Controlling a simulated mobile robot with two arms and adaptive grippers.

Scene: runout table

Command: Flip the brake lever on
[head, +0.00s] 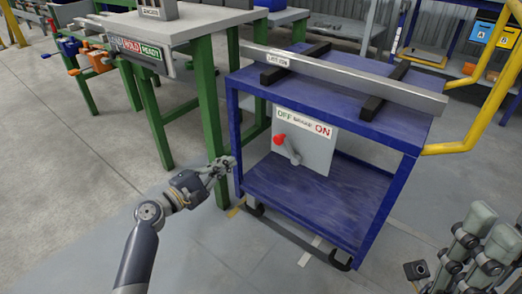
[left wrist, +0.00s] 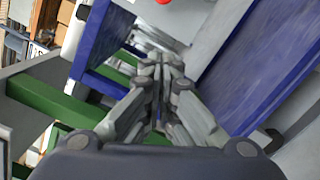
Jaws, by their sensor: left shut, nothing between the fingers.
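The brake lever (head: 287,147) has a red knob and is mounted on a grey panel (head: 318,152) on the blue cart. The panel's sign (head: 303,122) reads OFF, BRAKE, ON. The knob leans to the left, under OFF. My left gripper (head: 229,164) is shut and empty, left of the lever by the cart's near left leg, apart from the knob. In the left wrist view its fingers (left wrist: 161,64) are together, and the red knob (left wrist: 164,2) is cut off at the top edge. My right gripper (head: 478,232) is at the lower right; its finger state is unclear.
The blue cart (head: 250,186) carries a long grey bar (head: 345,76) on two black blocks. A green-legged table (head: 211,110) stands close to its left. A yellow rail (head: 484,125) is at the cart's right. Floor in front is clear.

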